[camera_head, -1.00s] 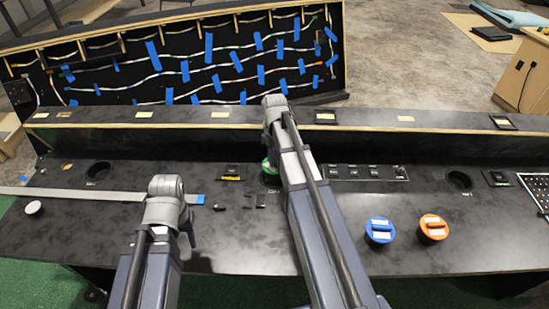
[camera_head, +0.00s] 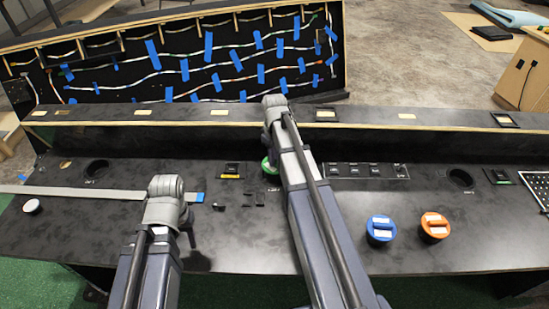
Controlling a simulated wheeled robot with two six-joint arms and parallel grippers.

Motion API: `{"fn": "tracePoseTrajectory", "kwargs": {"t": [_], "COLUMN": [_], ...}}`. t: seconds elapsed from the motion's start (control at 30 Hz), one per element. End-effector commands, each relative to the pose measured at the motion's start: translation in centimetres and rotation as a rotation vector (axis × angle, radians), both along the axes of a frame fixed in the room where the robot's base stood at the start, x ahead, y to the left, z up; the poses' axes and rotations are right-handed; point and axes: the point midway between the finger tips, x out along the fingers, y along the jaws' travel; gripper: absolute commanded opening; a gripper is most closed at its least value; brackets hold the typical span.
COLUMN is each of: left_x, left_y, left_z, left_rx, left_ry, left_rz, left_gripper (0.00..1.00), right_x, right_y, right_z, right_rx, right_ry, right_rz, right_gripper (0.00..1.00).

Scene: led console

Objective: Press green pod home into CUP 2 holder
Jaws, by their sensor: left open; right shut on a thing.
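The green pod (camera_head: 267,167) shows only as a small green edge at the left side of my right arm, at the middle of the console. My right gripper (camera_head: 273,158) is shut on it; the fingers are mostly hidden behind my own wrist and arm. The CUP 2 holder (camera_head: 269,181) lies at the same place and is largely covered, so I cannot tell how deep the pod sits in it. My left gripper (camera_head: 191,236) is open and empty above the left part of the black console top, apart from the pod.
Blue (camera_head: 381,229) and orange (camera_head: 434,226) pods stand on the console at the right. Round holes show at the left (camera_head: 97,169) and right (camera_head: 461,178). A grey flat strip (camera_head: 90,193) and small black pieces (camera_head: 247,200) lie near my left gripper. A raised ledge (camera_head: 200,118) runs behind.

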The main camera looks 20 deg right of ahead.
Motion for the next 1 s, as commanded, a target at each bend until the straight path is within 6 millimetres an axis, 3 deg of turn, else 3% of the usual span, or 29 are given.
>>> {"fn": "tracePoseTrajectory", "kwargs": {"t": [1.0], "left_x": [0.0], "left_y": [0.0], "left_z": [-2.0], "left_rx": [0.0], "left_ry": [0.0], "left_rz": [0.0], "left_gripper": [0.5], "right_x": [0.0], "right_y": [0.0], "right_z": [-2.0], "right_rx": [0.0], "right_ry": [0.0], "right_rz": [0.0], "right_gripper": [0.0]}}
